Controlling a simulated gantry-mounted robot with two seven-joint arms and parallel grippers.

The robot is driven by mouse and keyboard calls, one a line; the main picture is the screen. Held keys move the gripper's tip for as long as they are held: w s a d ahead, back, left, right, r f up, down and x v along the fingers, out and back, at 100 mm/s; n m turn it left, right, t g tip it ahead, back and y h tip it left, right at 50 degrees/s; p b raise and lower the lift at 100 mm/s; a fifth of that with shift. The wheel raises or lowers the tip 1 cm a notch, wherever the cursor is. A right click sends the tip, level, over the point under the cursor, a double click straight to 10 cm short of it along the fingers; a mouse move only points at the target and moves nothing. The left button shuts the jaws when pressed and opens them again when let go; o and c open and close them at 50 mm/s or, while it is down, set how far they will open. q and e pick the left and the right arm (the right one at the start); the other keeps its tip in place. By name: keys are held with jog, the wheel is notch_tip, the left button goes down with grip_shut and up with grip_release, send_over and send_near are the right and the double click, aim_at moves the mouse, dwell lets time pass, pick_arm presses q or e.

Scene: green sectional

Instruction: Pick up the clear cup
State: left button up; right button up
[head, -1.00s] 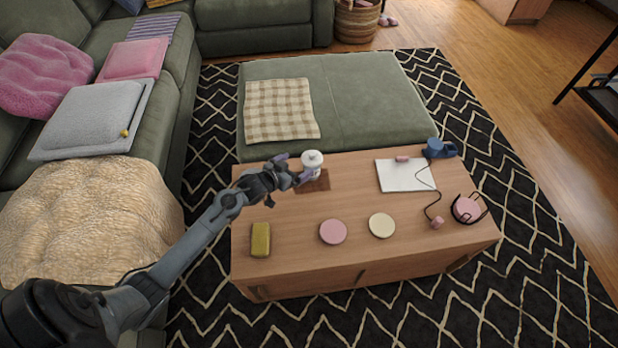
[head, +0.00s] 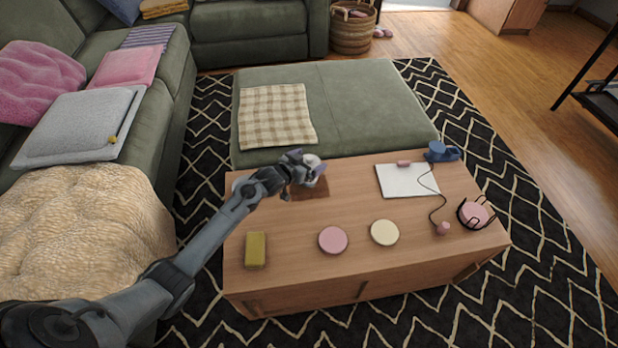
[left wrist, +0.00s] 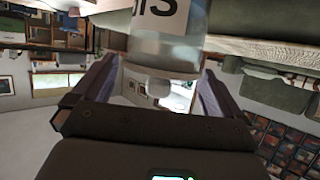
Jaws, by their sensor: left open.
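The clear cup (head: 314,163) stands near the back edge of the wooden table (head: 370,270), by a small brown mat, partly hidden by my left gripper (head: 304,168). In the left wrist view the cup (left wrist: 168,45) is see-through, with a white label with dark letters and a pale knob at one end. My left gripper's two purplish fingers are apart, one on each side of the knob end. The gripper is open; I cannot tell whether it touches the cup. My right gripper is not in view.
A yellow-green block (head: 255,249), a pink disc (head: 333,240) and a cream disc (head: 385,232) lie on the table's front. A white board (head: 405,182), a blue object (head: 440,152) and a pink item in a black holder (head: 474,215) are on the right.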

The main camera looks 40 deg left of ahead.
pick_arm(q)
jog(key=shift+b+x, duration=0.4)
jog(key=shift+x, duration=0.8)
jog(key=shift+c, duration=0.2)
jog(key=shift+r, duration=0.1)
grip_shut()
